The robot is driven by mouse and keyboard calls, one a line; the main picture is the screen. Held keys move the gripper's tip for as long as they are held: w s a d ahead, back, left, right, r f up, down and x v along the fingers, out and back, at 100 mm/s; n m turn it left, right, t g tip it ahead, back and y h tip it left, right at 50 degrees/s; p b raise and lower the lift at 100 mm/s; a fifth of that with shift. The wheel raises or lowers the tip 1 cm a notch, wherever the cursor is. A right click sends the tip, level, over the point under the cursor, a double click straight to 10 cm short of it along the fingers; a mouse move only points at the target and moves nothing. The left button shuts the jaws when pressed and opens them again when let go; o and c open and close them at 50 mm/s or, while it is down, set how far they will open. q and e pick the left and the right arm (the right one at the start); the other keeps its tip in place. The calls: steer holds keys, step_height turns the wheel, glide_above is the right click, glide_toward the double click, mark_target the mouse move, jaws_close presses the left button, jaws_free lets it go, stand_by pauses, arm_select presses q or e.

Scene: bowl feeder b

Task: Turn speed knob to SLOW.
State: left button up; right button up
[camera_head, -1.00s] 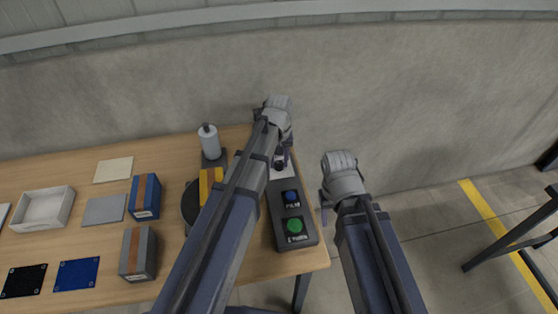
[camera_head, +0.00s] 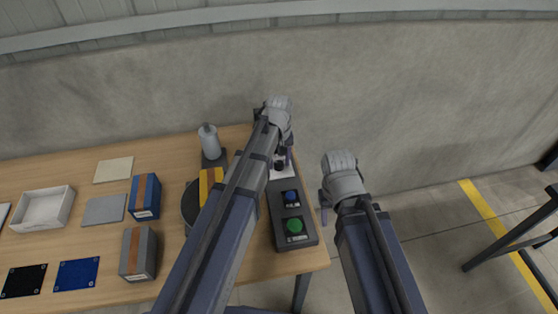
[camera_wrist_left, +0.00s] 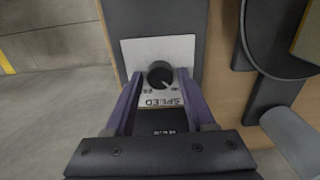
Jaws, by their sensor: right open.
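The dark round speed knob (camera_wrist_left: 159,73) sits on a white plate marked SPEED (camera_wrist_left: 160,48), upside down in the left wrist view. A light mark seems to point to its lower right there; I cannot read the setting. My left gripper (camera_wrist_left: 160,76) is open, with one purple finger on each side of the knob and a gap showing on both sides. In the head view the left gripper (camera_head: 284,157) hangs over the far end of the control box (camera_head: 277,207), partly hiding the knob. My right gripper (camera_head: 323,198) is off the box's right side, empty.
A bottle (camera_head: 209,142), a blue box (camera_head: 145,197), a grey box (camera_head: 138,254) and a white tray (camera_head: 44,208) stand to the left.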

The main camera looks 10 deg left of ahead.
mark_target(279, 164)
arm_select(q)
steer(key=shift+o, duration=1)
steer(key=shift+r, duration=0.1)
step_height(279, 164, up, 8)
steer(key=p, duration=0.8)
steer(key=shift+f, duration=0.2)
